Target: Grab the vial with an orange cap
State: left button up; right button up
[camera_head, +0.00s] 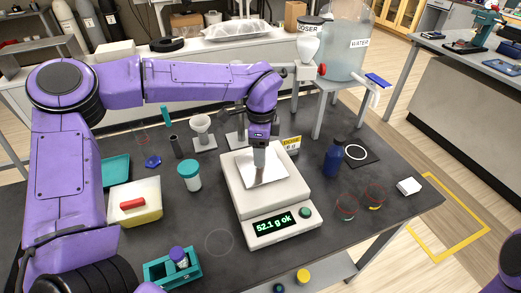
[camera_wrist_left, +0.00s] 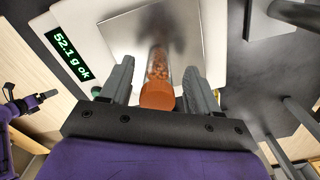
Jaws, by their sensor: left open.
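The vial with an orange cap (camera_wrist_left: 157,96) stands on the square metal plate of the white scale (camera_head: 235,190). In the left wrist view its clear body shows reddish-brown contents below the cap. My left gripper (camera_head: 260,148) is over the plate, pointing down. In the left wrist view my left gripper (camera_wrist_left: 158,88) is open, one grey finger on each side of the vial, with gaps between. In the head view the vial is mostly hidden by the gripper. Part of my right arm with a dark gripper (camera_wrist_left: 14,106) shows small at the left wrist view's edge; its jaws are unclear.
The scale display (camera_head: 272,224) reads "52.1 g ok". A blue bottle (camera_head: 334,158) stands right of the scale, a teal-capped jar (camera_head: 190,176) left. A funnel stand (camera_head: 202,132) and the doser (camera_head: 309,42) are behind. A teal rack (camera_head: 172,266) sits at the front left.

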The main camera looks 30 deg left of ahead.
pick_arm(q)
jog(key=shift+s, duration=0.25)
jog(key=shift+w, duration=0.15)
jog(key=c, duration=1.1)
grip_shut()
